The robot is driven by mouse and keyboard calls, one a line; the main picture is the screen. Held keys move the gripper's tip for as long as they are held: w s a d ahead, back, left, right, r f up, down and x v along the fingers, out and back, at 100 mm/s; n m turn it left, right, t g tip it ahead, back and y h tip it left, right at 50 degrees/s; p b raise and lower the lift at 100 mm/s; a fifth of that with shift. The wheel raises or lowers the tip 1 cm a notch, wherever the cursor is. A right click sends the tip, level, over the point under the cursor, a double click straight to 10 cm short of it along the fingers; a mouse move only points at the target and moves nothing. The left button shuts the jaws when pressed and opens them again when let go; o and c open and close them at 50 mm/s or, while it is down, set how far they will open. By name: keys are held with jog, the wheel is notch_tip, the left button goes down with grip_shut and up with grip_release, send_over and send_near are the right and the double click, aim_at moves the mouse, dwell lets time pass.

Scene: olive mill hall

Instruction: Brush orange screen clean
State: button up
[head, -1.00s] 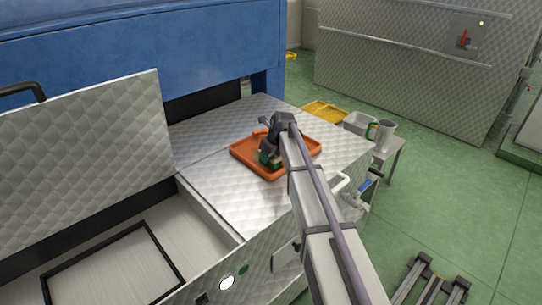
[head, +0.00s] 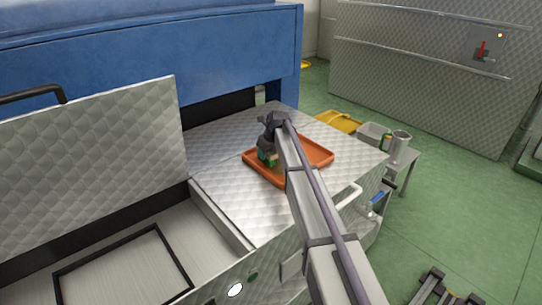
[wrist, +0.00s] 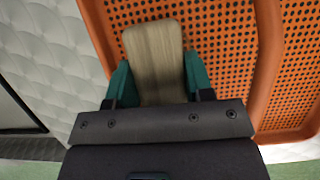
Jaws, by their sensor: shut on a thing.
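The orange screen (head: 318,158) lies flat on the quilted metal top in the head view. In the wrist view it is a perforated orange sheet (wrist: 225,30) with raised orange edging at the left and a raised rib at the right. My gripper (head: 267,157) is over the screen's left part. In the wrist view its green fingers (wrist: 157,78) are shut on a flat wooden piece, seemingly the brush (wrist: 153,48). The brush's underside is hidden, so I cannot tell whether it touches the screen. My arm covers part of the screen in the head view.
A raised quilted lid (head: 90,165) and an open bin (head: 125,265) are at the left. A blue machine body (head: 150,60) stands behind. A small side table holds a grey container (head: 374,134) and a metal jug (head: 399,146). A yellow tray (head: 338,122) is beyond the metal top.

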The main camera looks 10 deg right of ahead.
jog(key=shift+w+a, duration=0.35)
jog(key=shift+w, duration=0.35)
jog(key=shift+w+a, duration=0.35)
jog(key=shift+w, duration=0.4)
jog(key=shift+w+a, duration=0.35)
jog(key=shift+w, duration=0.35)
jog(key=shift+d, duration=0.25)
jog(key=shift+s+d, duration=0.55)
jog(key=shift+d, duration=0.1)
jog(key=shift+s, duration=0.4)
jog(key=shift+s+d, duration=1)
jog(key=shift+s, duration=0.9)
jog(key=shift+s+d, duration=1.05)
jog(key=shift+s, duration=0.8)
jog(key=shift+s+d, duration=1)
jog(key=shift+s, duration=0.9)
jog(key=shift+w+a, duration=1.1)
jog(key=shift+w, duration=1.05)
jog(key=shift+w+a, duration=1.1)
jog(key=shift+w, duration=1.1)
jog(key=shift+w+a, duration=1.1)
jog(key=shift+w, duration=1.05)
notch_tip(320, 180, up, 3)
jog(key=p, duration=0.3)
jog(key=shift+w+a, duration=0.15)
notch_tip(320, 180, up, 5)
jog(key=p, duration=0.4)
jog(key=shift+f, duration=0.15)
